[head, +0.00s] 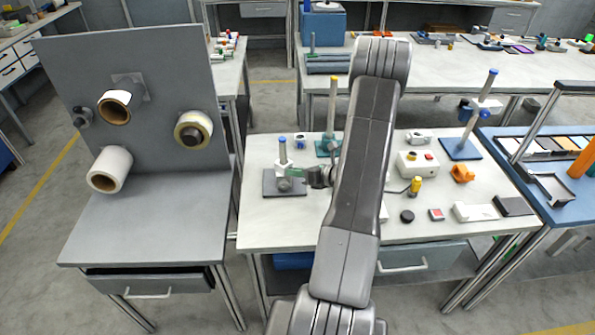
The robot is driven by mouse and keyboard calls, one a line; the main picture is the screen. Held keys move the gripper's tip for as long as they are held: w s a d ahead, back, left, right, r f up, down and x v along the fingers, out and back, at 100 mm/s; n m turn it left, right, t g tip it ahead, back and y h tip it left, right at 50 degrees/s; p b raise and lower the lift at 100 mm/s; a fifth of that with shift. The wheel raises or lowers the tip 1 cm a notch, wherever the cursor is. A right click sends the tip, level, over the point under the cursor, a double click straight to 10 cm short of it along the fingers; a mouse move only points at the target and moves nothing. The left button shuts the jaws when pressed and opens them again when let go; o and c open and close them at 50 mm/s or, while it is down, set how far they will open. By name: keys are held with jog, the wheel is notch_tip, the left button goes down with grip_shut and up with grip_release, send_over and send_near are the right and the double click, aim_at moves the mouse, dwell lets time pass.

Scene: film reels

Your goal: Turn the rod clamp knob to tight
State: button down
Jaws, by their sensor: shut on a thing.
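A small stand with a dark grey base plate (271,187) and a short upright rod with a blue top (283,152) stands at the left of the middle table. A grey rod clamp (284,184) sits low on this rod, just above the plate. My gripper (302,177) reaches in from the right at the clamp's side and is shut. The clamp knob is hidden between the jaws, and its turned position cannot be told. My arm crosses the middle of the view and hides part of the table.
A teal-based rod stand (331,120) rises just behind my gripper. A blue-based stand (462,150) with its own clamp is at the right. A white box (417,165), orange part (462,173) and black disc (407,216) lie right of my arm. The table's front left is clear.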

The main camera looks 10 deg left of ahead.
jog(key=shift+m, duration=0.4)
dwell(0.3)
jog(key=c, duration=1.2)
grip_release()
jog(key=b+v, duration=0.2)
jog(key=v, duration=1.1)
jog(key=shift+w+d+b, duration=0.15)
jog(key=shift+d+b, duration=0.25)
jog(key=shift+d, duration=0.15)
